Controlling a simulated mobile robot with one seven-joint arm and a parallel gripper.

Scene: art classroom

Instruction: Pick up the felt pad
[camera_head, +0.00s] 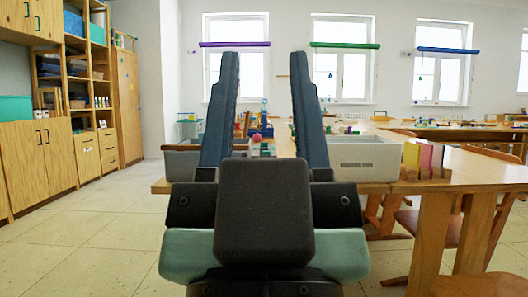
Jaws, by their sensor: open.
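My gripper (265,60) fills the middle of the head view, its two long dark fingers wide apart and pointing away from me. Nothing is held between them. Beyond it stands a wooden table (470,170) with grey-white bins and small coloured items. I cannot make out a felt pad for certain; the gripper body and fingers hide part of the table and bins.
A light grey bin (368,160) stands at the table's near edge, right of the fingers; another bin (178,166) shows at left. Coloured upright pieces (424,158) stand right of it. Wooden chairs (462,228) are at right. Cabinets (38,160) line the left; open floor (95,245) lies before them.

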